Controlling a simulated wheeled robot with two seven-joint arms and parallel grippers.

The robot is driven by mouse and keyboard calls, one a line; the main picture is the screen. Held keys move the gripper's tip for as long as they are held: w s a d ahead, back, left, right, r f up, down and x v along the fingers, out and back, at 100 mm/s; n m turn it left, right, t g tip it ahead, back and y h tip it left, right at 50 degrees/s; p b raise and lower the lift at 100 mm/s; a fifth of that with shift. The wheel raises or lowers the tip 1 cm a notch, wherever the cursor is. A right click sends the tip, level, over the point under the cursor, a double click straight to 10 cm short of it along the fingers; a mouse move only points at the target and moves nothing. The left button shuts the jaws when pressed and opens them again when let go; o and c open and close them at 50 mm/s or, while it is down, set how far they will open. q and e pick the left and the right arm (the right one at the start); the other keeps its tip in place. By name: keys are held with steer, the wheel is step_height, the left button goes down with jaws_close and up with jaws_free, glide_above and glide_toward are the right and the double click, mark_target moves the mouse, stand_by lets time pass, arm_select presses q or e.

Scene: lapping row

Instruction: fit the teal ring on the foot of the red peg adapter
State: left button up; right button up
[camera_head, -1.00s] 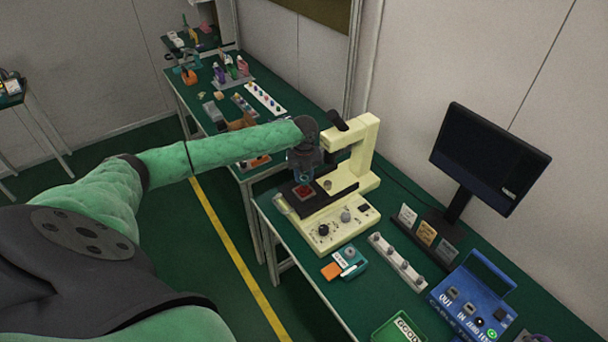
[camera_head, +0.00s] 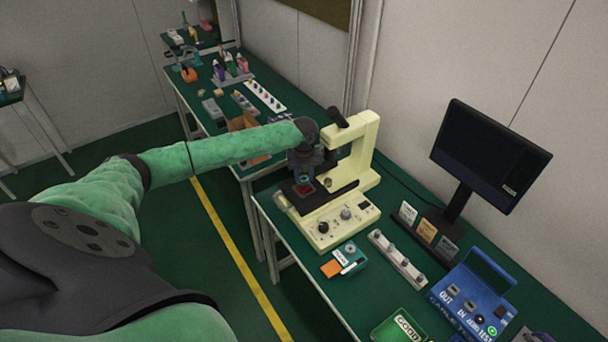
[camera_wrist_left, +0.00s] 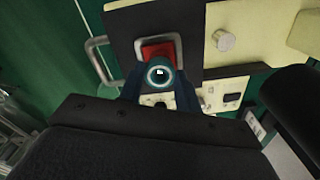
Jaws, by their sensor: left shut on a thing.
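My left gripper (camera_wrist_left: 158,80) is shut on the teal ring (camera_wrist_left: 147,76), whose round rim shows between the fingertips in the left wrist view. A small white spot shows through the ring's hole. The red peg adapter (camera_wrist_left: 155,50) sits in a grey metal frame on the dark plate of the cream machine, just past the ring in that view. The adapter also shows as a red patch in the head view (camera_head: 303,190), below my left gripper (camera_head: 302,180). The ring overlaps the adapter's near side in the wrist view; I cannot tell if they touch. My right gripper is not in view.
The cream machine (camera_head: 338,215) has an upright arm close behind my left wrist. A small teal box (camera_head: 350,256), a grey rail of knobs (camera_head: 398,259), a blue tester (camera_head: 470,305) and a green GOOD bin (camera_head: 397,326) stand to the right. A monitor (camera_head: 490,155) stands behind.

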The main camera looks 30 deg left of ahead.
arm_select(q)
steer(key=shift+f, duration=0.8)
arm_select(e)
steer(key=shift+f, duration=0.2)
arm_select(q)
steer(key=o, duration=1)
steer(key=shift+o, duration=0.2)
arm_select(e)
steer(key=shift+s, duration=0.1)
arm_select(q)
steer(key=shift+b, duration=0.3)
steer(key=shift+r, duration=0.35)
step_height(320, 180, up, 6)
steer(key=b, duration=0.3)
steer(key=shift+f, duration=0.25)
steer(key=shift+r, duration=0.8)
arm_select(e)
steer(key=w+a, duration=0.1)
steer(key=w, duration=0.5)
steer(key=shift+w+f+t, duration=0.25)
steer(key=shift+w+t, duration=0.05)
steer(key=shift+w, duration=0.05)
